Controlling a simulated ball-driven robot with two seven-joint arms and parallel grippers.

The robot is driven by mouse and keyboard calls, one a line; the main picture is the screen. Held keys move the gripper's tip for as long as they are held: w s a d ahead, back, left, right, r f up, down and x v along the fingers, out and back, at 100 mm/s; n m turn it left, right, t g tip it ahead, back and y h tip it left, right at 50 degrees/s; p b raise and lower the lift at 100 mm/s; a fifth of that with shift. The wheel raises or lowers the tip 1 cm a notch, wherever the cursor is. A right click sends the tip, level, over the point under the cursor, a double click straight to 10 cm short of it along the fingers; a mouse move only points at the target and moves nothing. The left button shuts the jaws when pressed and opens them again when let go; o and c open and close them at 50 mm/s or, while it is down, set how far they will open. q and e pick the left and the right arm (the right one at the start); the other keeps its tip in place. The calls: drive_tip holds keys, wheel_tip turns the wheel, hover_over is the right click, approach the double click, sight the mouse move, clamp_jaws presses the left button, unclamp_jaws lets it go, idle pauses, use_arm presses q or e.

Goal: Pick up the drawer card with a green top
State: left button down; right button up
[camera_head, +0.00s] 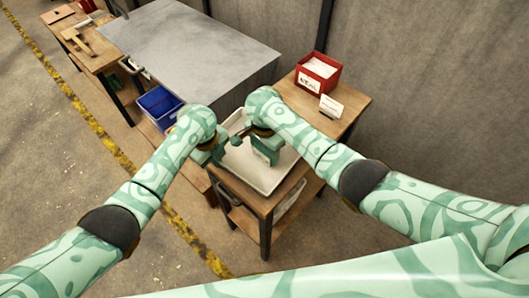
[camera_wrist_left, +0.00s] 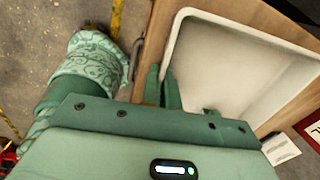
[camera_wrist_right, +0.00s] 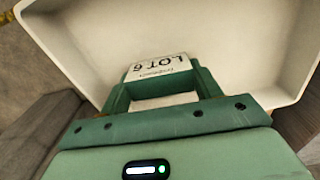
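In the head view, my right gripper (camera_head: 267,152) is over a white tray (camera_head: 262,185), and the card is mostly hidden there. In the head view, my left gripper (camera_head: 230,146) is over the tray's left side.
The tray lies on a small wooden table (camera_head: 350,92). A red box (camera_head: 318,73) with white papers and a small white sign card (camera_head: 331,105) stand at its back. A blue bin (camera_head: 158,102), a large grey-topped cabinet (camera_head: 190,50) and a wooden bench (camera_head: 95,55) are to the left.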

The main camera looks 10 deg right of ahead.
drive_tip(key=shift+c, duration=0.6)
drive_tip(key=shift+r, duration=0.15)
wheel_tip(320, 180, up, 10)
drive_tip(key=shift+f, duration=0.1)
use_arm(q)
drive_tip(key=c, duration=1.6)
unclamp_jaws()
drive_tip(key=shift+r, duration=0.1)
